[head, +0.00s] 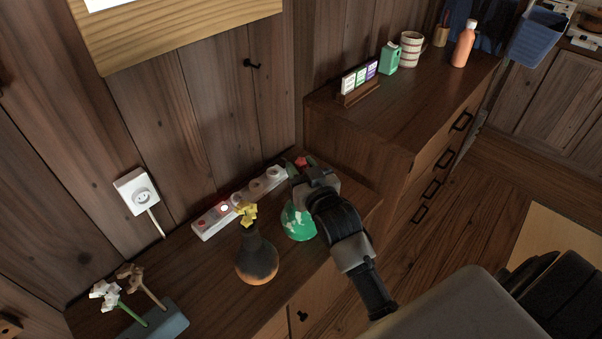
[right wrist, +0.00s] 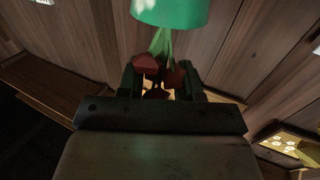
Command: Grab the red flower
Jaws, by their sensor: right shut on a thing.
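The red flower (head: 303,162) is at the jaws of my right gripper (head: 301,170), above the low cabinet. In the right wrist view, red petals (right wrist: 146,63) sit between the two fingers, and my right gripper (right wrist: 160,82) is shut on the flower. Its green stems run to the opening of a green vase (right wrist: 170,10). In the head view the green and white vase (head: 297,222) stands on the cabinet just below the gripper, partly covered by my arm. Whether the stem ends are inside the vase is unclear. My left gripper is not in view.
A dark vase (head: 257,262) with a yellow flower (head: 246,212) stands left of the green vase. A power strip (head: 222,209) lies behind, along the wall. White and brown flowers stand in a blue-grey holder (head: 163,325). A taller cabinet (head: 408,125) rises at right.

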